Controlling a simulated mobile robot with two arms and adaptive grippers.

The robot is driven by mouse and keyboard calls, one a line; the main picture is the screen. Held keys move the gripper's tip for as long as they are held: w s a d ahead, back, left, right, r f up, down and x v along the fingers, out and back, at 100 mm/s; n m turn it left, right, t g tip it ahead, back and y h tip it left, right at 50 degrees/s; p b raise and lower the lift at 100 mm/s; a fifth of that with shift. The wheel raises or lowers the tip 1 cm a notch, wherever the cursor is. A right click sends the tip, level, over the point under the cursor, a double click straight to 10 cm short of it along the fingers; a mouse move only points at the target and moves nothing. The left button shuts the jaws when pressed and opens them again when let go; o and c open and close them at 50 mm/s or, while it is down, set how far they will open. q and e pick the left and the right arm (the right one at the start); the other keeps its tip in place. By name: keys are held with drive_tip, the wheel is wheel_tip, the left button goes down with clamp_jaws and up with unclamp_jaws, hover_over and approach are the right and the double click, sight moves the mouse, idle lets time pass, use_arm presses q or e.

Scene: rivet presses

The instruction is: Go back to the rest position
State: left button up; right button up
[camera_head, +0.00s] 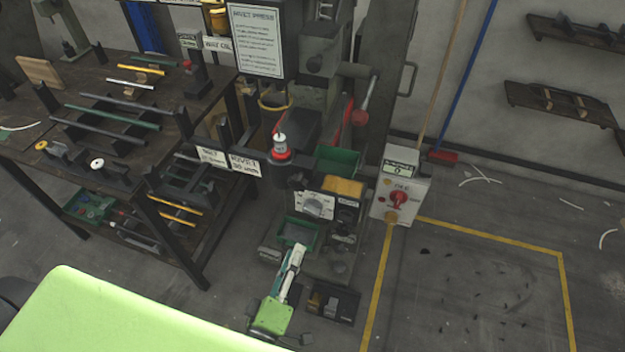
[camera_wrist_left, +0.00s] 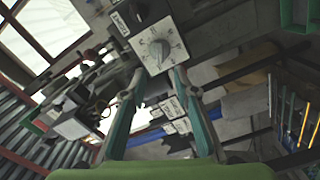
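My left gripper (camera_head: 296,252) is in front of the rivet press, low in the head view, with its green and white body pointing up toward the press's dial panel. In the left wrist view its two teal fingers (camera_wrist_left: 160,74) stand apart with nothing held between them. A grey round dial (camera_head: 314,206) on the press front lies just beyond the fingertips in the head view. The dial also shows between and beyond the fingertips in the left wrist view (camera_wrist_left: 158,47). I cannot tell the exact gap. My right gripper is in neither view.
The rivet press (camera_head: 315,110) stands straight ahead. A dark workbench (camera_head: 150,185) with rods and fixtures is at left. A grey control box (camera_head: 400,192) with a red knob stands right of the press. Yellow-lined floor (camera_head: 480,285) at right is clear except for small dark scraps.

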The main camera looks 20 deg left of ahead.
use_arm(q)
drive_tip(key=shift+f, duration=0.1)
drive_tip(key=s+f+m+g+h, duration=0.1)
drive_tip(key=s+f+m+g, duration=0.35)
drive_tip(key=f, duration=0.95)
drive_tip(key=s+f+m+g+h, duration=0.1)
drive_tip(key=s+f+m+g, duration=0.35)
drive_tip(key=f, duration=0.85)
drive_tip(key=s+a+f+m+g+y, duration=0.1)
drive_tip(key=s+a+f+m+g, duration=0.2)
drive_tip(key=s+f, duration=0.4)
drive_tip(key=s+a+f+m+g+y, duration=0.1)
drive_tip(key=s+a+f+m+g, duration=0.2)
drive_tip(key=s, duration=1.1)
wheel_tip(320, 180, down, 5)
drive_tip(key=a+g, duration=0.2)
drive_tip(key=shift+s+a+y, duration=0.3)
drive_tip(key=shift+s, duration=0.1)
drive_tip(key=shift+r, duration=0.1)
